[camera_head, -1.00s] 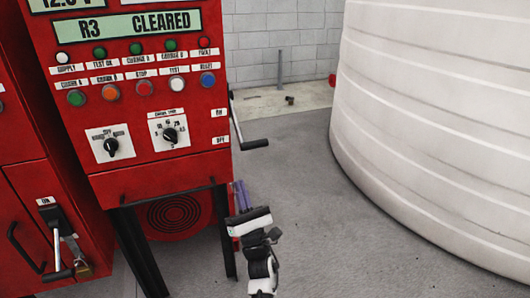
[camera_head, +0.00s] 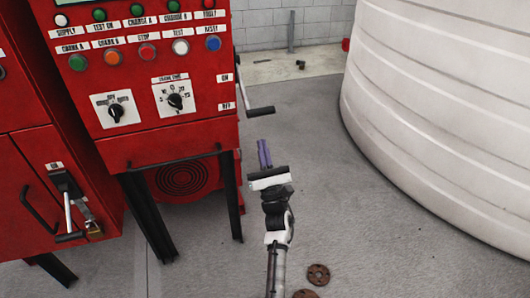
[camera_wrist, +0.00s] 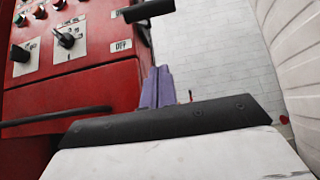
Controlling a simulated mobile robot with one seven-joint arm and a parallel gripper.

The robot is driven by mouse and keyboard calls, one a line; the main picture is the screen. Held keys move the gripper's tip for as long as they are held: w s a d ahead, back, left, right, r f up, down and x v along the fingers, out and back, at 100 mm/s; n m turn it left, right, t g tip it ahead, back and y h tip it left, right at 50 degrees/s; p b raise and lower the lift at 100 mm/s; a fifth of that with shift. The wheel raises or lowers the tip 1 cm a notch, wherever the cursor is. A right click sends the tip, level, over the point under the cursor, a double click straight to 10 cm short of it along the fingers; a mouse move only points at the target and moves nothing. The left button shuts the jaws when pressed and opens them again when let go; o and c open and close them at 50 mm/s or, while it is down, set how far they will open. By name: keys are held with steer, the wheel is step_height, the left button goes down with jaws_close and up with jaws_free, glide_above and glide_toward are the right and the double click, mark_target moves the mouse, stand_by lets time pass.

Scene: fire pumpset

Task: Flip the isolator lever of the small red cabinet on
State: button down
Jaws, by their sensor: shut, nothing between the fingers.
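The red cabinet on legs (camera_head: 180,142) has a lever (camera_head: 260,111) on its right side, beside ON and OFF labels. The lever arm slants down and its black grip sticks out to the right, near the OFF label's height. My gripper (camera_head: 264,153) has purple fingers, shut and empty. It shows below the grip in the head view, with a visible gap. In the wrist view the fingers (camera_wrist: 156,88) point up below the grip.
A second lever (camera_head: 68,208) with a padlock (camera_head: 93,229) is on the red cabinet at left. A black bar (camera_head: 175,157) runs along the front of the legged cabinet. A large white tank (camera_head: 440,120) stands at right. Rusty discs (camera_head: 318,274) lie on the open grey floor.

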step_height(320, 180, up, 7)
steer(key=w+p, duration=0.1)
steer(key=p, duration=0.3)
steer(key=shift+w+a+r, duration=0.15)
steer(key=shift+a+r, duration=0.05)
steer(key=shift+a, duration=0.05)
steer(key=shift+r+p, duration=0.15)
steer(key=shift+p, duration=0.2)
